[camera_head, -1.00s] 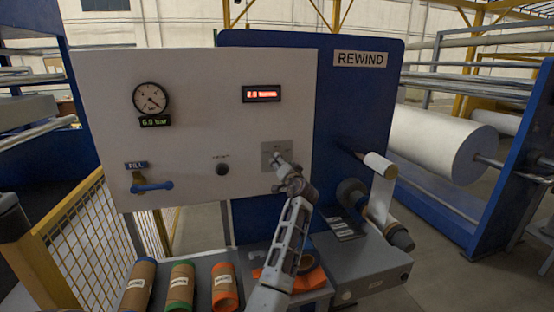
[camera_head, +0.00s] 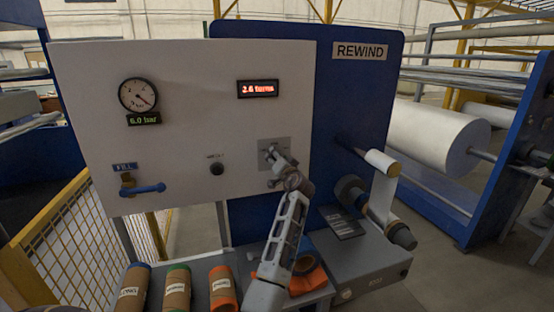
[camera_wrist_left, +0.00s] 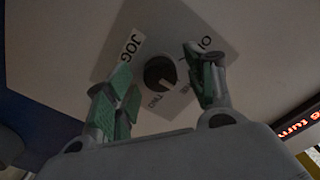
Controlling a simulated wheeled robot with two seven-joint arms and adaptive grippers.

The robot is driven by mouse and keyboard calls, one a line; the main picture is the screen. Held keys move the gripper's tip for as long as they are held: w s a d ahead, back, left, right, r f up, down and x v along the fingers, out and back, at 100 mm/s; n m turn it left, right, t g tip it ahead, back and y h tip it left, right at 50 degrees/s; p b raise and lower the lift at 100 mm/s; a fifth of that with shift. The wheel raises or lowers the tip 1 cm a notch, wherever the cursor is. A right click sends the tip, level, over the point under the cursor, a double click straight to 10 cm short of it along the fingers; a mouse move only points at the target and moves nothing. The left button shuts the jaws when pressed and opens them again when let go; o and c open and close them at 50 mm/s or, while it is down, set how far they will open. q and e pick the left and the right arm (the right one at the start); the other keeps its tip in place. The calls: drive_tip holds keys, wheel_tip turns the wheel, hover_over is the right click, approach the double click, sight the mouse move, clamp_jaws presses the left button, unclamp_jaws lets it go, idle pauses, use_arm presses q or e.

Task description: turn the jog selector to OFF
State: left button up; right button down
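The jog selector is a dark round knob (camera_wrist_left: 160,72) on a light grey square plate (camera_wrist_left: 185,25), tilted in the left wrist view. A JOG label (camera_wrist_left: 131,43) is beside the knob, and other lettering is partly covered. My left gripper (camera_wrist_left: 160,88) is open, with green-padded fingers spread on either side of the knob and apart from it. In the head view, the plate (camera_head: 283,143) is on the white panel, and my left gripper (camera_head: 273,160) is in front of it, hiding the knob. The knob's setting is unclear. My right gripper is not in view.
The white panel (camera_head: 190,75) also carries a pressure gauge (camera_head: 138,95), a red-lit display (camera_head: 258,89), a black knob (camera_head: 217,168) and a blue-handled FILL valve (camera_head: 145,189). A rewind spindle (camera_head: 378,162) is at the right.

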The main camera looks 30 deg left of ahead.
use_arm(q)
drive_tip(key=c, duration=1)
drive_tip(key=shift+o, duration=0.2)
drive_tip(key=shift+f+b, duration=0.1)
drive_tip(key=shift+b, duration=0.25)
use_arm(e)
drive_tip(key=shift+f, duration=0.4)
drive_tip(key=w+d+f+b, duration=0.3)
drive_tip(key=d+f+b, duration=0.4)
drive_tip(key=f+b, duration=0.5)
use_arm(q)
drive_tip(key=shift+f+n+b, duration=0.15)
drive_tip(key=shift+n+b, duration=2.65)
drive_tip(key=shift+n, duration=3.3)
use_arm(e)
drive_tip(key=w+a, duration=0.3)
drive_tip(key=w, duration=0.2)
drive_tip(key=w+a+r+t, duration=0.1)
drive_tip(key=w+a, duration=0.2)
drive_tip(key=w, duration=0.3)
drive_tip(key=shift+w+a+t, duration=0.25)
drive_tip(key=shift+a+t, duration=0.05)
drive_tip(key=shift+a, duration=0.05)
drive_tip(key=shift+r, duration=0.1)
